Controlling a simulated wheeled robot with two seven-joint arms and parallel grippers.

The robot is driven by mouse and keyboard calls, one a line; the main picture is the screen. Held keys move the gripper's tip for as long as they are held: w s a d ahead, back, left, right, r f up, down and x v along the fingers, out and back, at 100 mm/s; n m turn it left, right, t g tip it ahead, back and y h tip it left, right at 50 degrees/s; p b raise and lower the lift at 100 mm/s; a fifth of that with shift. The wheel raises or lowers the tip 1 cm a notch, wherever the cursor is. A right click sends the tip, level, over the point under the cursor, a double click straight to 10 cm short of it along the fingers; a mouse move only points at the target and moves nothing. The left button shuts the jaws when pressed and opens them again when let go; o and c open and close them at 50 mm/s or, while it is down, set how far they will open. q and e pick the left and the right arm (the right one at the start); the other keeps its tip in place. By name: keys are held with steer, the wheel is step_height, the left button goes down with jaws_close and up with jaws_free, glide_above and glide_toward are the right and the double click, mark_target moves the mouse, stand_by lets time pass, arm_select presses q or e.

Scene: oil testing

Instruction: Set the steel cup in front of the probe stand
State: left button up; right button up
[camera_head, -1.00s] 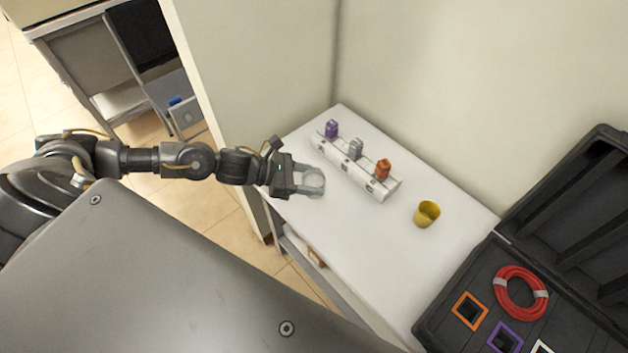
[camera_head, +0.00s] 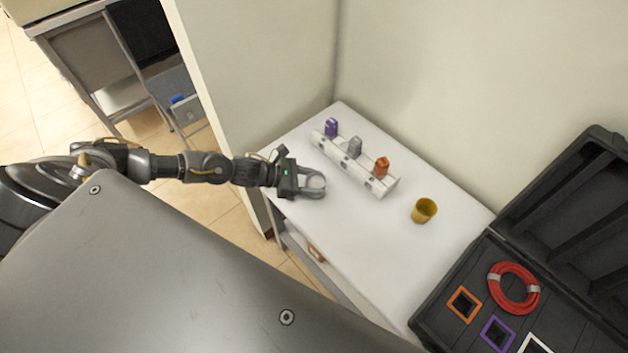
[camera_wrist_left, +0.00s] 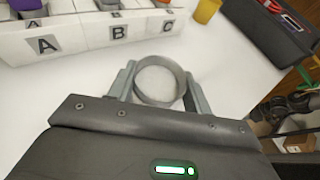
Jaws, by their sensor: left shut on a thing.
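The steel cup (camera_wrist_left: 160,84) is a round grey ring seen from above in the left wrist view. My left gripper (camera_head: 316,184) is shut on it, with one finger on either side. In the head view the cup is small and hard to tell from the fingers. The white probe stand (camera_head: 352,168) carries a purple, a grey and an orange probe. It also shows in the left wrist view (camera_wrist_left: 88,38), with letters A, B and C on its front. The cup is in front of the stand, near its A and B part, apart from it.
A yellow cup (camera_head: 424,211) stands to the right of the stand. An open black case (camera_head: 450,325) with a red coil (camera_head: 514,289) lies at the right. The white table (camera_head: 375,240) is bare in front of the stand. Walls rise behind it.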

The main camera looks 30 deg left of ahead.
arm_select(q)
steer(key=shift+f, duration=0.15)
steer(key=o, duration=1)
steer(key=shift+r, duration=0.25)
steer(key=b+v, duration=0.1)
steer(key=v, duration=0.2)
steer(key=b+v, duration=0.1)
steer(key=v, duration=0.3)
steer(key=b+v, duration=0.1)
steer(key=v, duration=0.2)
steer(key=shift+s+a+f, duration=0.2)
steer(key=shift+a, duration=0.05)
steer(key=shift+s+a+r, duration=0.35)
steer(key=shift+a+r, duration=0.1)
steer(key=shift+a, duration=0.05)
